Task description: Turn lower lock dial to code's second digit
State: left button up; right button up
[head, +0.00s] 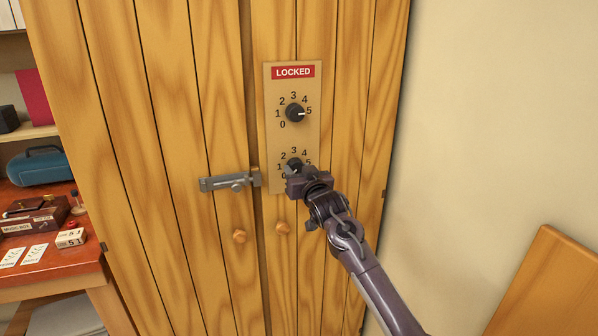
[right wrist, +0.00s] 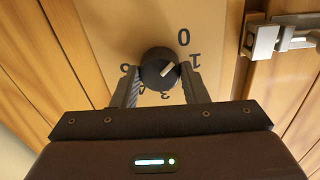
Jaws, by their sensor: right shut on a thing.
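The lower lock dial (head: 294,164) is a round black knob on the plate of the wooden cabinet, partly hidden by my right gripper (head: 308,184). In the right wrist view the lower dial (right wrist: 158,67) sits between the two fingers of my right gripper (right wrist: 160,80), which are shut on its sides. Its white pointer mark points up and right, roughly at the 1. The upper dial (head: 295,113) points at 5. My left gripper is not in view.
A grey latch (head: 230,182) spans the door gap, with wooden knobs (head: 239,236) below. On the red desk (head: 60,260) at left, a small white block (head: 70,238) bears figures that look like 5 1. A wooden board (head: 545,290) stands at lower right.

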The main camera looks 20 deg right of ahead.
jog(key=m+p, duration=0.1)
jog(key=m, duration=0.3)
jog(key=shift+m, duration=0.3)
jog(key=shift+m+p, duration=0.55)
jog(key=shift+m, duration=1.25)
jog(key=o, duration=1)
jog(key=s+b, duration=0.1)
jog(key=s, duration=0.6)
jog(key=shift+s+d+b, duration=0.15)
jog(key=shift+s+b, duration=0.25)
